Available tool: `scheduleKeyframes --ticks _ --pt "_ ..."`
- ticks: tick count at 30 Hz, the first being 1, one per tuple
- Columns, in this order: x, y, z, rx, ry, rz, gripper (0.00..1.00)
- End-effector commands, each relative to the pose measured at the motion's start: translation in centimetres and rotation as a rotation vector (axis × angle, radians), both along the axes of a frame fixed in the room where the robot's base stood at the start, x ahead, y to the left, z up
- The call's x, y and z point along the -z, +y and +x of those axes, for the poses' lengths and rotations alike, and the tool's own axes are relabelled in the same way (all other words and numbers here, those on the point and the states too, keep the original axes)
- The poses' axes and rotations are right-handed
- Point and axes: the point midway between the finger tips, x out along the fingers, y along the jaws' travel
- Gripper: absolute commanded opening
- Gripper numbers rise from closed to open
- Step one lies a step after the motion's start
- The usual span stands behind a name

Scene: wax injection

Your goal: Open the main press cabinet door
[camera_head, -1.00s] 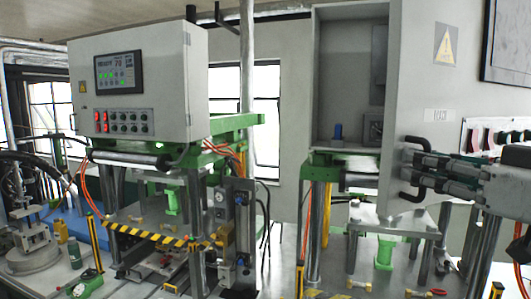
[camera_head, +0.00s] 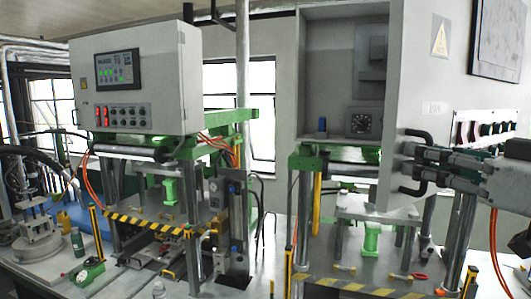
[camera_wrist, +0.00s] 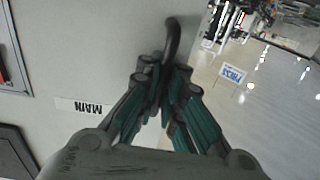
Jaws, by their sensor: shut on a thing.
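The main press cabinet door (camera_head: 437,75) is a light grey panel with a yellow warning sticker, swung open at the right side of the cabinet (camera_head: 345,60) in the head view. Its black bar handle (camera_head: 412,134) sits on the door's edge. My gripper (camera_head: 422,164) is shut on this handle from the right. In the wrist view the fingers of my gripper (camera_wrist: 165,85) close around the dark handle (camera_wrist: 172,40), and a label reading MAIN (camera_wrist: 83,107) shows on the door. The part of the handle between the fingers is hidden.
A second press with a control box (camera_head: 130,80) stands at left. Open floor (camera_wrist: 260,110) shows beyond the door.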

Motion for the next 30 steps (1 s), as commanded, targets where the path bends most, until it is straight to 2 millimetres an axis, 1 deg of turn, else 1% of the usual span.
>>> scheduleKeyframes --ticks 1,2,3,17,23,30 --pt "0.4 0.1 0.0 -0.001 0.006 -0.004 0.0" --pt "0.4 0.1 0.0 -0.001 0.006 -0.004 0.12" --pt "0.4 0.1 0.0 -0.001 0.005 -0.004 0.17" --pt "0.2 -0.2 -0.3 0.001 0.002 -0.001 0.17" --pt "0.2 -0.9 -1.6 0.003 0.002 -0.001 0.17" --pt "0.2 -1.9 -3.6 0.005 0.003 -0.001 0.17"
